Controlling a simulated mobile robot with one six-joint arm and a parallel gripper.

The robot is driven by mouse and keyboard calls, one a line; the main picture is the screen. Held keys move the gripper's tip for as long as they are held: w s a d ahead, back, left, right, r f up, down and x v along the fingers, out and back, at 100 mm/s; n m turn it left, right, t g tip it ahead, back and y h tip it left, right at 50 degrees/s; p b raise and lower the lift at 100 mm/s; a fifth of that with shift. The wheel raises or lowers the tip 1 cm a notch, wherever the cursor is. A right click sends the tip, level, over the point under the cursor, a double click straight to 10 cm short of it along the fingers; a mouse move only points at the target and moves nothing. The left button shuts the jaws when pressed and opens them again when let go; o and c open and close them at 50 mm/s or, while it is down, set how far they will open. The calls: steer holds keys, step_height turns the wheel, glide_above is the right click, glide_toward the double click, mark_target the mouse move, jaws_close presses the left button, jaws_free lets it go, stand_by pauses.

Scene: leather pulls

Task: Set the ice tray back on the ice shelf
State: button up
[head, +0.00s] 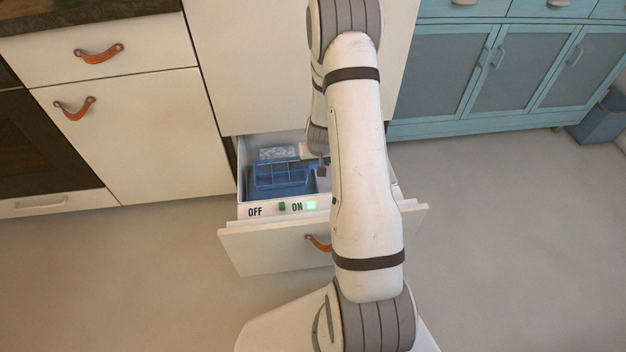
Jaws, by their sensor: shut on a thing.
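The blue ice tray (281,176), with several compartments, is inside the open white drawer (245,211) under the tall cabinet. My gripper (321,170) reaches into the drawer from above and is shut at the tray's right end. The finger contact is small and partly hidden by my arm. I cannot tell whether the tray rests on the drawer floor or is held just above it. A pale, frosty-looking piece (279,153) lies behind the tray. I cannot make out which surface is the ice shelf.
The drawer front has a green switch (282,206) between OFF and ON, a lit green lamp (311,205) and a leather pull (318,243). My arm covers the drawer's right part. Blue cabinets (500,70) and a bin (602,120) stand right. Floor beside the drawer is clear.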

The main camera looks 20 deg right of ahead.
step_height(320, 180, down, 5)
steer(key=b, duration=0.4)
steer(key=shift+f, duration=0.1)
steer(key=shift+f, duration=0.1)
steer(key=o, duration=1)
